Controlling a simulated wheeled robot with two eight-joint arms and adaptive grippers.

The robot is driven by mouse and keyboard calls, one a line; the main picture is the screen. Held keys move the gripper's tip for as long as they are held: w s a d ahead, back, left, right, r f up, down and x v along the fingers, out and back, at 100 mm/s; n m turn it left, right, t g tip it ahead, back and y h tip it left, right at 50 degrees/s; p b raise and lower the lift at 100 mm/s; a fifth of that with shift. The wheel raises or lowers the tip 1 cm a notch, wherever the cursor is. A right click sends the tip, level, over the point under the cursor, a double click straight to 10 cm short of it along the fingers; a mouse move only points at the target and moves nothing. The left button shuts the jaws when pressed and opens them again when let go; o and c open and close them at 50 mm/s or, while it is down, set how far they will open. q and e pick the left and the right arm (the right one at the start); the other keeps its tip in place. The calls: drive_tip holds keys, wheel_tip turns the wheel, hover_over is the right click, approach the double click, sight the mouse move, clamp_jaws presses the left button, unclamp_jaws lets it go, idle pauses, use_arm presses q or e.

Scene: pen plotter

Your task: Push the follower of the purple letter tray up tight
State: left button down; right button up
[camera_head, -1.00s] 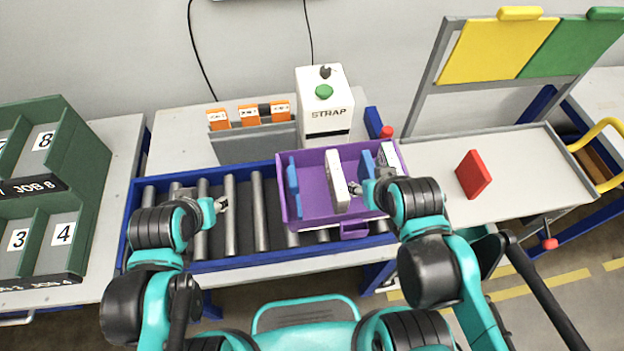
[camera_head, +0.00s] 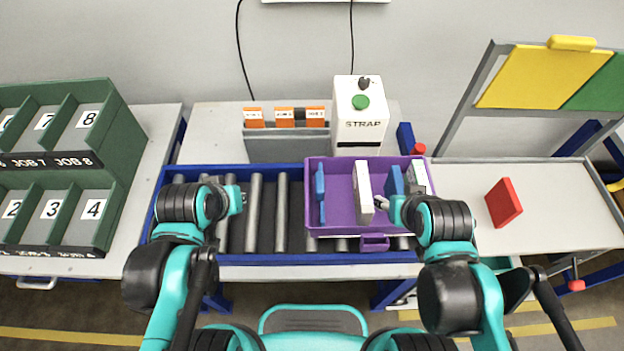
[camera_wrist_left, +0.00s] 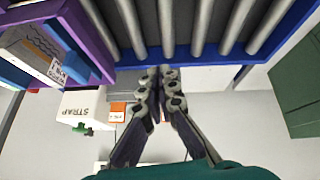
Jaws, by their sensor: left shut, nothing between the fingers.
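The purple letter tray (camera_head: 340,231) sits on the right part of the roller conveyor; a corner of it shows in the left wrist view (camera_wrist_left: 92,38). Inside stand a blue plate (camera_head: 320,195) at the left, an upright white block (camera_head: 363,190) in the middle, and another blue plate (camera_head: 396,180) right of it. I cannot tell which is the follower. My right gripper (camera_head: 381,203) is in the tray, close beside the white block's right face; contact and its jaws are unclear. My left gripper (camera_head: 241,198) is shut and empty over the rollers, left of the tray; its fingertips meet in the wrist view (camera_wrist_left: 163,73).
A white STRAP machine (camera_head: 358,110) and a grey holder with orange-tagged pieces (camera_head: 287,145) stand behind the conveyor. Green job bins (camera_head: 120,150) are at the left. The rollers (camera_head: 283,215) left of the tray are bare.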

sight(319, 193)
use_arm(q)
drive_tip(key=w+d+n+g+h+p, duration=0.25)
drive_tip(key=w+n+g+h, duration=0.5)
drive_tip(key=n, duration=0.85)
drive_tip(key=w+d+f+t+h+b, duration=0.1)
drive_tip(key=d+f+b, duration=0.3)
drive_tip(key=d, duration=0.8)
drive_tip(key=shift+w+f+n+b, duration=0.3)
drive_tip(key=shift+f+b, duration=0.1)
drive_tip(key=shift+f, duration=0.95)
drive_tip(key=shift+t, duration=0.25)
drive_tip(key=d, duration=0.9)
drive_tip(key=shift+w+d, duration=0.15)
drive_tip(key=shift+d, duration=0.2)
